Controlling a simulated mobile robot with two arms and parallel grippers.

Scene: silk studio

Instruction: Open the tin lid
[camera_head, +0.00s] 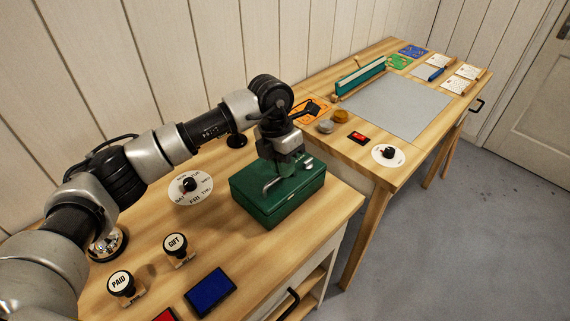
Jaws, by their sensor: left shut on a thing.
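A green tin box (268,212) stands on the wooden cabinet top near its right edge. Its green lid (306,181) lies flat on the box and looks closed. My left gripper (279,181) reaches down over the lid from above, with its fingers at the lid's top. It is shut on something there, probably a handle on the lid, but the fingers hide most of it. My right gripper is not in view.
A day dial (190,188) lies left of the tin. PAID (121,284) and GIFT (175,243) stamps and a blue ink pad (210,291) are in front. Behind, a second table holds a grey mat (397,107) and a red switch (359,137).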

